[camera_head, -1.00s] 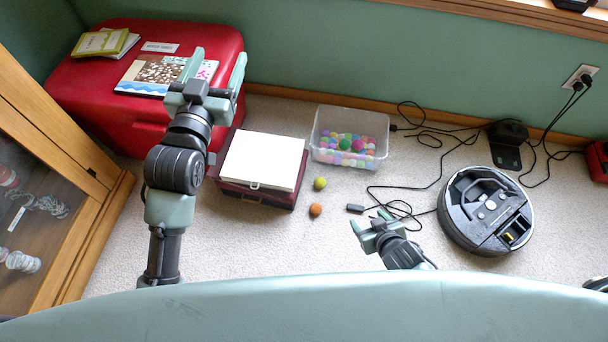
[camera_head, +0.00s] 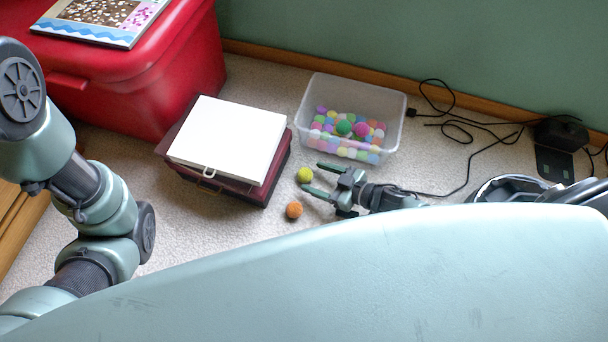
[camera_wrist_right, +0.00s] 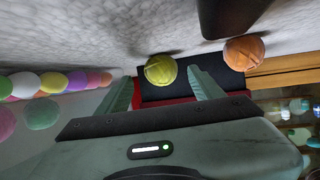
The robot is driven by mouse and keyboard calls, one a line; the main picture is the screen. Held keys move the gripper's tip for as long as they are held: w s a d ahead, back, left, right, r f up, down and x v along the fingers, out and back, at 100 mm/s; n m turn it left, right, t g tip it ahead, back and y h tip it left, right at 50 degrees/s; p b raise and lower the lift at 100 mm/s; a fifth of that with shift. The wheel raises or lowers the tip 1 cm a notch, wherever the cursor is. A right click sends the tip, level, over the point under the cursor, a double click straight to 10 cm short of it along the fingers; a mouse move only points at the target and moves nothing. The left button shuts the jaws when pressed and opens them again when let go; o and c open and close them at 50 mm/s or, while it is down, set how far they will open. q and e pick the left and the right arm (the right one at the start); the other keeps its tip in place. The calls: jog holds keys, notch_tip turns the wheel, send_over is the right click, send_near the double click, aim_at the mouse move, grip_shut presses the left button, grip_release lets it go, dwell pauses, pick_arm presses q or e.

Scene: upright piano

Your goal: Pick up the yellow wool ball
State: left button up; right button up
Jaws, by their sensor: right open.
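The yellow wool ball (camera_head: 304,175) lies on the carpet in the head view, between the dark red case and the clear bin. My right gripper (camera_head: 311,179) is open, its fingers pointing left at the ball. In the right wrist view the yellow ball (camera_wrist_right: 160,70) shows just ahead of, or between, the open fingertips (camera_wrist_right: 163,82); I cannot tell if they touch it. An orange ball (camera_head: 294,210) lies nearer to me, and it also shows in the wrist view (camera_wrist_right: 243,53). My left arm is at the left of the head view; its gripper is out of the picture.
A clear bin (camera_head: 299,113) of colourful balls stands behind my right gripper. A dark red case (camera_head: 272,174) with a white top (camera_head: 228,140) is to the left. A red chest (camera_head: 140,80) stands behind it. Black cables (camera_head: 463,133) and a robot vacuum (camera_head: 512,188) lie right.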

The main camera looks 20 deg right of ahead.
aim_at(310, 176)
jog(key=b+x, duration=0.2)
jog(key=x, duration=0.2)
jog(key=shift+s+a+f+b, duration=0.1)
jog(key=shift+s+f+b, duration=0.05)
jog(key=shift+b, duration=0.25)
jog(key=shift+w+a, duration=0.2)
jog(key=shift+w, duration=0.05)
jog(key=c, duration=1.4)
